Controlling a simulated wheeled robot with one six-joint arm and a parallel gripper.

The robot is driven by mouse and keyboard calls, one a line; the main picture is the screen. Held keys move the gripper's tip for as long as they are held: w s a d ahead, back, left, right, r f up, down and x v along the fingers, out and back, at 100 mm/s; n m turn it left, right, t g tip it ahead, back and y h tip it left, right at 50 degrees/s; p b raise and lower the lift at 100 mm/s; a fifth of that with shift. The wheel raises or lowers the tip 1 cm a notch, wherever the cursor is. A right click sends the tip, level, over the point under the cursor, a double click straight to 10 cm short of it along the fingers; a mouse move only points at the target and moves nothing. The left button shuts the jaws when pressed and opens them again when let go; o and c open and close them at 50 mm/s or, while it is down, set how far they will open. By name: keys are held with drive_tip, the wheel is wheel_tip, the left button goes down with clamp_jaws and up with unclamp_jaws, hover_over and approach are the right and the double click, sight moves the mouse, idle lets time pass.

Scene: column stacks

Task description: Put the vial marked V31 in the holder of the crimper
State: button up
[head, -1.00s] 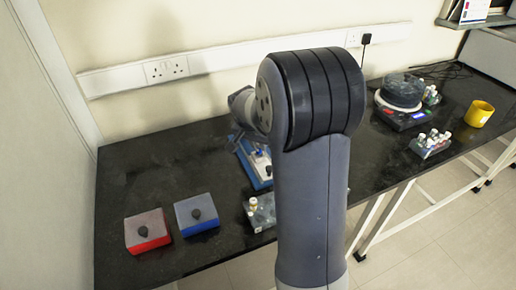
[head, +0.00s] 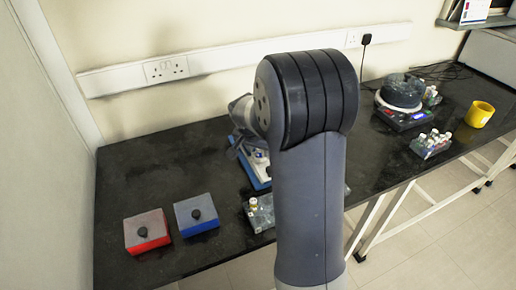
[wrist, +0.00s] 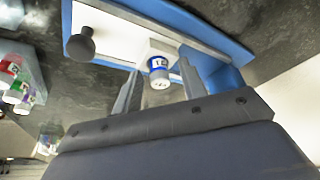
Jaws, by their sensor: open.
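The crimper has a blue base with a white top and a black knob. It shows in the wrist view (wrist: 218,37) and, partly covered by my arm, in the head view (head: 262,184). A vial (wrist: 158,70) with a blue band and a pale end is at the white holder block of the crimper; its mark is only partly legible and looks like 31. My gripper (wrist: 160,85) is open, with one finger on each side of this vial and visible gaps between. Whether the vial is fully seated cannot be told. In the head view the fingers are mostly hidden.
A rack with vials (head: 258,214) stands near the bench front, partly behind my arm. A red box (head: 148,232) and a blue box (head: 197,215) with black knobs stand left. Further right are a round device (head: 400,100), a vial rack (head: 431,146) and a yellow cup (head: 480,114).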

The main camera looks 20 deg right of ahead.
drive_tip(key=v, duration=1.2)
drive_tip(key=shift+p, duration=0.3)
